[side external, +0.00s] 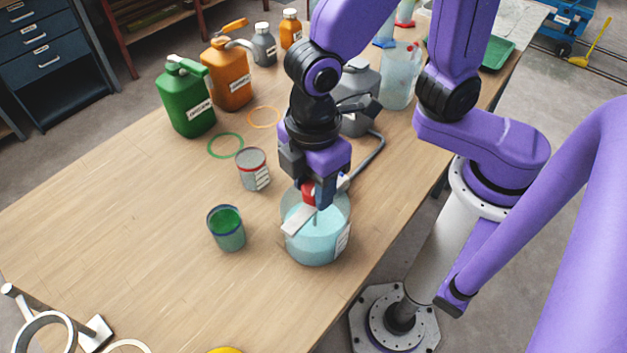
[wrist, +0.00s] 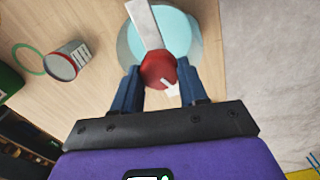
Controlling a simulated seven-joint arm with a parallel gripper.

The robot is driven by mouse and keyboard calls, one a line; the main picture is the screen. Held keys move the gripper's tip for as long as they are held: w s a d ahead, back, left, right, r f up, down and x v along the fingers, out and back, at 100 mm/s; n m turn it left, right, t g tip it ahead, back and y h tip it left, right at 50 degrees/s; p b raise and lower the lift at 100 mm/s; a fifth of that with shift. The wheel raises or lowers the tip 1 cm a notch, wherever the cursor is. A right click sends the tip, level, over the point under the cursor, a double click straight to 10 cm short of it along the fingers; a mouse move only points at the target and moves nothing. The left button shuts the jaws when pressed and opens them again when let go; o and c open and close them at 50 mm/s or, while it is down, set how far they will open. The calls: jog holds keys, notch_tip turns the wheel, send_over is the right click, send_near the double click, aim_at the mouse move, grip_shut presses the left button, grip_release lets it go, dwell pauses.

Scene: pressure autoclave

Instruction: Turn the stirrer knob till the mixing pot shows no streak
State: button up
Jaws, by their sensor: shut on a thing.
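The mixing pot (side external: 318,245) is a clear round vessel with pale blue liquid, standing near the table's front edge. It also shows at the top of the wrist view (wrist: 187,32). The red stirrer knob (wrist: 157,69) sits over the pot, with a flat pale bar (wrist: 145,22) reaching from it across the pot. My gripper (wrist: 160,84) points down over the pot, its two blue fingers shut on the knob from either side. In the side view my gripper (side external: 318,195) hides part of the knob and pot. I see no clear streak in the visible liquid.
A green-filled cup (side external: 226,229) and a grey tin with a red rim (side external: 253,170) stand left of the pot. Green (side external: 186,100) and orange (side external: 227,75) jugs stand farther back. A grey can (side external: 361,100) is behind my gripper. The table's left front is mostly clear.

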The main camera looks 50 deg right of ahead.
aim_at(313, 187)
jog(key=shift+m, duration=1.1)
jog(key=shift+r, duration=0.1)
jog(key=o, duration=1.1)
jog(key=shift+c, duration=0.2)
notch_tip(313, 187, up, 17)
jog(key=shift+r, duration=0.2)
